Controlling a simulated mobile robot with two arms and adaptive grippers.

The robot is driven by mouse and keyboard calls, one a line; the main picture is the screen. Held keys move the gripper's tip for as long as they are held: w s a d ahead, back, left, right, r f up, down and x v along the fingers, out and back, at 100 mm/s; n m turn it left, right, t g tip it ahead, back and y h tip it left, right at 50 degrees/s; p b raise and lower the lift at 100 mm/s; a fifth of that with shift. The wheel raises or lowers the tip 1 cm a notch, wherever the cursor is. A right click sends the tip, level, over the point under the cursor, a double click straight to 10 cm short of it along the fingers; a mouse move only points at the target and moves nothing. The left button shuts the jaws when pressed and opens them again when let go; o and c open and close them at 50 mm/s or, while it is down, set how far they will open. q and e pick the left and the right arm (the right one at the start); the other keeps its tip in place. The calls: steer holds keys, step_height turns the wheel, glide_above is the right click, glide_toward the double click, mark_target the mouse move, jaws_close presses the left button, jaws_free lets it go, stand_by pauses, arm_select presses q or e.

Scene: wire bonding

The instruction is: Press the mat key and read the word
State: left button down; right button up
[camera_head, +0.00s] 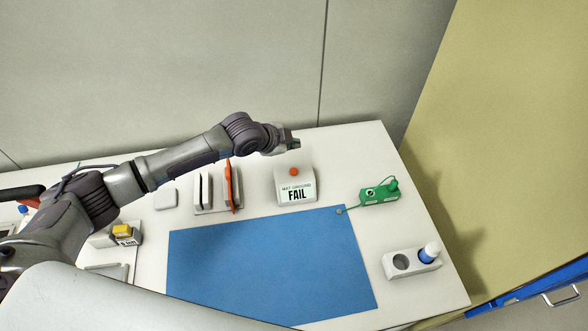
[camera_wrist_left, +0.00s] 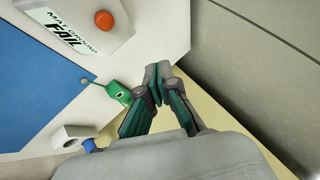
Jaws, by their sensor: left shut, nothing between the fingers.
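The mat tester (camera_head: 296,187) is a white sloped box at the back of the blue mat (camera_head: 270,262). Its orange-red key (camera_head: 294,171) is on top, and its label reads "MAT GROUND FAIL". My left gripper (camera_head: 294,145) is shut and empty, in the air behind and above the tester, apart from the key. In the left wrist view the gripper's fingertips (camera_wrist_left: 158,84) are together, to the right of the tester (camera_wrist_left: 78,22) and its key (camera_wrist_left: 104,20). A green plug box (camera_head: 379,194) with a cord to the mat's corner sits right of the tester. My right gripper is not in view.
A white holder (camera_head: 411,263) with a blue-and-white bottle stands at the right of the table. A rack (camera_head: 215,195) with upright orange and dark items stands left of the tester. A yellow item (camera_head: 122,230) is at left. The mat is clear.

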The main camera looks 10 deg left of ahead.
mark_target(292, 171)
arm_select(q)
step_height(292, 171, down, 3)
steer(key=shift+r+b, duration=0.1)
steer(key=shift+b, duration=1.15)
step_height(292, 171, down, 4)
steer(key=b, duration=0.3)
steer(key=shift+r+b, duration=0.2)
steer(key=shift+b, duration=0.2)
step_height(292, 171, down, 2)
steer(key=shift+f+b, duration=0.1)
steer(key=shift+b, duration=0.4)
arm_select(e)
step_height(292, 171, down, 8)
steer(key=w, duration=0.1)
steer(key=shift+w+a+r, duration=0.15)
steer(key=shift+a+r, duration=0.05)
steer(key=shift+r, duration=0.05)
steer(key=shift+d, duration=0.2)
arm_select(q)
steer(key=shift+f, duration=0.1)
steer(key=shift+f, duration=0.3)
